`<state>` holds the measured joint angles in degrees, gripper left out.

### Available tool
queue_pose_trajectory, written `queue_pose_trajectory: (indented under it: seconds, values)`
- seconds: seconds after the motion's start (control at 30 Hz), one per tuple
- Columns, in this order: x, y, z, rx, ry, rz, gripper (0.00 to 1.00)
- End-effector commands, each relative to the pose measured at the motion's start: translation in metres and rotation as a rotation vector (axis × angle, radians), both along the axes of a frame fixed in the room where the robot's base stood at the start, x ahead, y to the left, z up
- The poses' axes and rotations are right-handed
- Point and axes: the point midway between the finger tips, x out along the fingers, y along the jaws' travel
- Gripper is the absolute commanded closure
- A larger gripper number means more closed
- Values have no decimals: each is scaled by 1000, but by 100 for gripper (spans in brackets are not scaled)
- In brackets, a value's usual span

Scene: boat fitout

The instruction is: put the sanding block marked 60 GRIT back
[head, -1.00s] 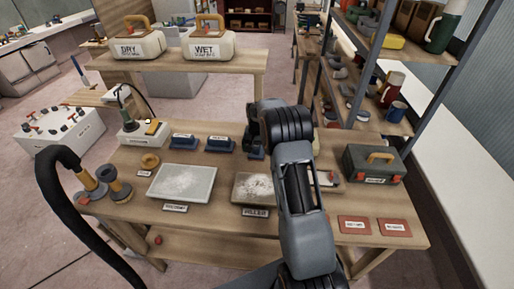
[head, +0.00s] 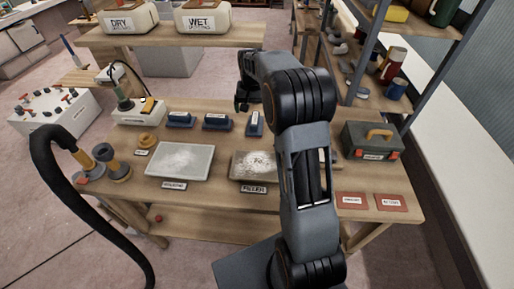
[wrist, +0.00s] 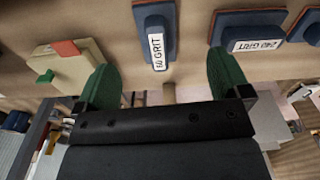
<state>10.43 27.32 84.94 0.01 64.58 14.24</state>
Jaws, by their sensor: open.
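The sanding block marked 60 GRIT (wrist: 155,35) is dark blue with a white label. In the head view it is the rightmost blue block (head: 254,124), lying on the bench and turned across from the other two. My gripper (head: 241,105) is open and empty, raised above the bench near this block. In the wrist view the green fingertips of my gripper (wrist: 165,78) are spread apart, with the block ahead of the gap and not between them. A second block marked with a longer grit number (wrist: 252,32) lies beside it, and a third is cut off at the edge.
The bench holds two trays, the filler one (head: 254,164) and a left one (head: 180,160). A green toolbox (head: 372,142) and two red cards (head: 351,200) are at right. A shelf post rises behind. A black hose (head: 45,165) curves at left.

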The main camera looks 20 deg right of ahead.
Motion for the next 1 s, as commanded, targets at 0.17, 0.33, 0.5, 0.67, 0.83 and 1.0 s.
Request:
queue_pose_trajectory:
  seconds: [0.17,0.33,0.5,0.67,0.83,1.0]
  values:
    - [-70,39,52,-20,-87,129,5]
    - [-144,66,71,-40,-163,249,5]
    - [-204,83,67,-57,-222,342,5]
    - [-240,90,56,-67,-259,399,5]
    - [-256,93,49,-74,-279,428,5]
    - [-260,94,47,-74,-281,434,5]
